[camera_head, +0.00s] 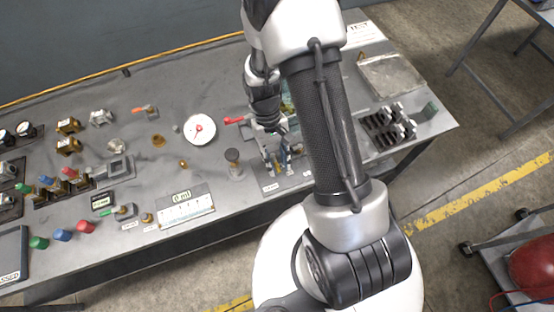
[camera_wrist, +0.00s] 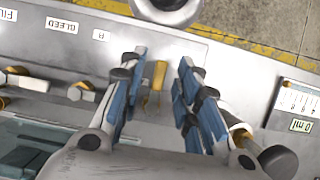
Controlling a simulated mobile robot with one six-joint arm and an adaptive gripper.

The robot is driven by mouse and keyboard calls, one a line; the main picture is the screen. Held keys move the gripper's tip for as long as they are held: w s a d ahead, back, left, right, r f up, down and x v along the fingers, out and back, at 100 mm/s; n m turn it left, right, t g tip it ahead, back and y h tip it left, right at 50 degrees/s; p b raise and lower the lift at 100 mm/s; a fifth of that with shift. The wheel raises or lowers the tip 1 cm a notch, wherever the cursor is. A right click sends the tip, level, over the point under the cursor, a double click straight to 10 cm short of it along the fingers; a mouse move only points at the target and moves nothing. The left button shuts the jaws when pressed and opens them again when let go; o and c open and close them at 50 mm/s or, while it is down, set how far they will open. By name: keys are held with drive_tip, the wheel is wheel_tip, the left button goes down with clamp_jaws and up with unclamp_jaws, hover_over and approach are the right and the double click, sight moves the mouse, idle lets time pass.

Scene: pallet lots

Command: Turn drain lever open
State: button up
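My gripper (camera_wrist: 163,62) is open in the wrist view, its two blue-padded fingers spread apart. A small yellow lever (camera_wrist: 158,74) lies in the gap between the fingers, with space on both sides. Its base is partly hidden, and I cannot read a drain label on it. In the head view my gripper (camera_head: 283,152) is low over the right part of the bench, by small valve fittings near the front edge. My arm hides part of this area.
A dark slotted block (camera_head: 388,125) stands right of my arm. The wrist view shows a BLEED label (camera_wrist: 62,25) upside down.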

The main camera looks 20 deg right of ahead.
drive_tip(key=v, duration=1.2)
idle(0.5)
drive_tip(key=s+a+r+t+b, duration=0.2)
drive_tip(key=s+r+t, duration=0.7)
drive_tip(key=s+r, duration=0.5)
wheel_tip(320, 180, up, 4)
drive_tip(key=shift+s+a+f+b, duration=0.1)
drive_tip(key=shift+s+a+b, duration=0.15)
drive_tip(key=shift+b, duration=0.45)
